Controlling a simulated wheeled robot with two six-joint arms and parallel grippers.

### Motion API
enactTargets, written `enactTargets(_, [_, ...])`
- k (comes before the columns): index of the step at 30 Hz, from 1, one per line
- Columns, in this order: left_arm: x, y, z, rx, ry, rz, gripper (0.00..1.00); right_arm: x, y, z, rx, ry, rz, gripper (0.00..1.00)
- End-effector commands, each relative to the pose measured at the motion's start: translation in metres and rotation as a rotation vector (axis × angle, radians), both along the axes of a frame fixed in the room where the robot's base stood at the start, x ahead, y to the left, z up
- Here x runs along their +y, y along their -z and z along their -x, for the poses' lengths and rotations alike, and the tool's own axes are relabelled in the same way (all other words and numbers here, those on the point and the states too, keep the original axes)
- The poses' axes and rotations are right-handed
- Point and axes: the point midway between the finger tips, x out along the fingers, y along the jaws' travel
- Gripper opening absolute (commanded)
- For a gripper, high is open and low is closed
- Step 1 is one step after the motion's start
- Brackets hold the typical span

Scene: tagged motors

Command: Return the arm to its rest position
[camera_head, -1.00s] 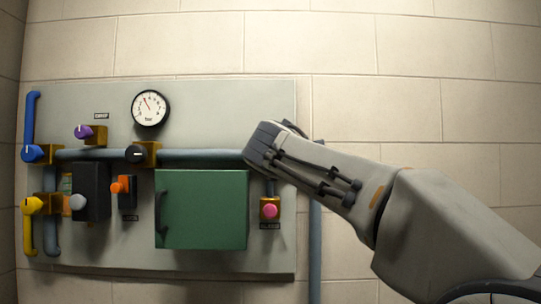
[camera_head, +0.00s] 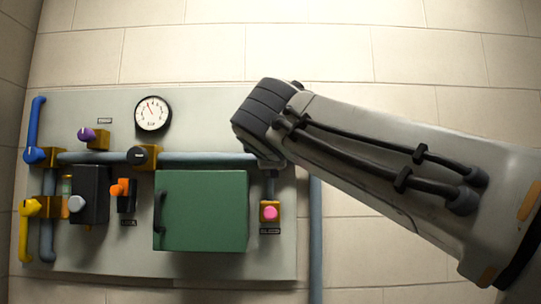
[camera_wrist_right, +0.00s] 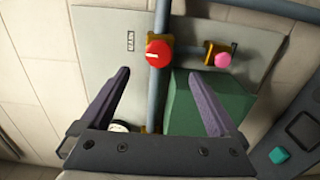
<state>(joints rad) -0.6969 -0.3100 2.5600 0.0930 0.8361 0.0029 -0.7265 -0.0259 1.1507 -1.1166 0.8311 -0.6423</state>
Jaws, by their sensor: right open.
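My right arm comes in from the right in the head view and crosses in front of the panel's right edge. Its forward end is near the pipe, above the pink button (camera_head: 270,212); the fingers are hidden there. In the right wrist view my right gripper (camera_wrist_right: 158,73) is open, with nothing between its fingers. A red knob (camera_wrist_right: 158,53) on the pipe shows between and beyond the fingertips; the arm hides it in the head view. My left gripper is not in view.
The grey wall panel (camera_head: 220,115) carries a gauge (camera_head: 153,115), a green box (camera_head: 200,210), a black knob (camera_head: 138,156), an orange switch (camera_head: 121,189), and blue (camera_head: 36,154) and yellow (camera_head: 30,207) handles. The wall at upper right is bare. A teal button (camera_wrist_right: 278,155) shows in the wrist view.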

Motion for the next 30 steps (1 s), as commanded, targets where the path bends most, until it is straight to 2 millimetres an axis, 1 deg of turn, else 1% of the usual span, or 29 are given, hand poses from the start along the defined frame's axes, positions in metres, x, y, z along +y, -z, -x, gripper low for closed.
enactTargets(10, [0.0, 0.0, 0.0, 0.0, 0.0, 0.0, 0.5, 0.0, 0.0, 0.0, 0.0, 0.0, -0.001, 0.96])
enactTargets(12, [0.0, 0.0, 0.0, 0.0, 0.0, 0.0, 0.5, 0.001, 0.006, -0.001, 0.014, -0.004, -0.005, 0.96])
enactTargets(14, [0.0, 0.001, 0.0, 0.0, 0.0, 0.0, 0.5, 0.004, 0.021, -0.002, 0.046, -0.012, -0.018, 0.96])
enactTargets(17, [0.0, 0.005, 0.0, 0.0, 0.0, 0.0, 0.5, 0.012, 0.068, -0.003, 0.157, -0.035, -0.066, 0.96])
enactTargets(18, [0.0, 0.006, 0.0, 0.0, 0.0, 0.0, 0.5, 0.016, 0.094, -0.002, 0.219, -0.043, -0.092, 0.96])
enactTargets(20, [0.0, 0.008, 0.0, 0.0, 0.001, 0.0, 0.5, 0.021, 0.139, 0.003, 0.325, -0.049, -0.142, 0.96])
enactTargets(21, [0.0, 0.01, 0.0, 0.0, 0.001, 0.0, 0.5, 0.023, 0.17, 0.009, 0.399, -0.048, -0.178, 0.96])
enactTargets(23, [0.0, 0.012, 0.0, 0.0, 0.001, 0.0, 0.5, 0.025, 0.215, 0.02, 0.51, -0.039, -0.234, 0.96])
enactTargets(24, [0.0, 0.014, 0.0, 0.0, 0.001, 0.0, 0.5, 0.025, 0.244, 0.029, 0.584, -0.026, -0.27, 0.96])
enactTargets(26, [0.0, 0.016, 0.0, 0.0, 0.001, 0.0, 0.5, 0.023, 0.287, 0.046, 0.691, 0.001, -0.325, 0.96])
enactTargets(27, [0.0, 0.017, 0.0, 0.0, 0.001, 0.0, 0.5, 0.021, 0.315, 0.059, 0.763, 0.026, -0.363, 0.96])
enactTargets(29, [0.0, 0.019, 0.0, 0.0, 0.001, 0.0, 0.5, 0.017, 0.356, 0.08, 0.868, 0.071, -0.418, 0.96])
enactTargets(30, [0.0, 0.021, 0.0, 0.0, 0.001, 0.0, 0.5, 0.013, 0.382, 0.096, 0.938, 0.107, -0.455, 0.96])
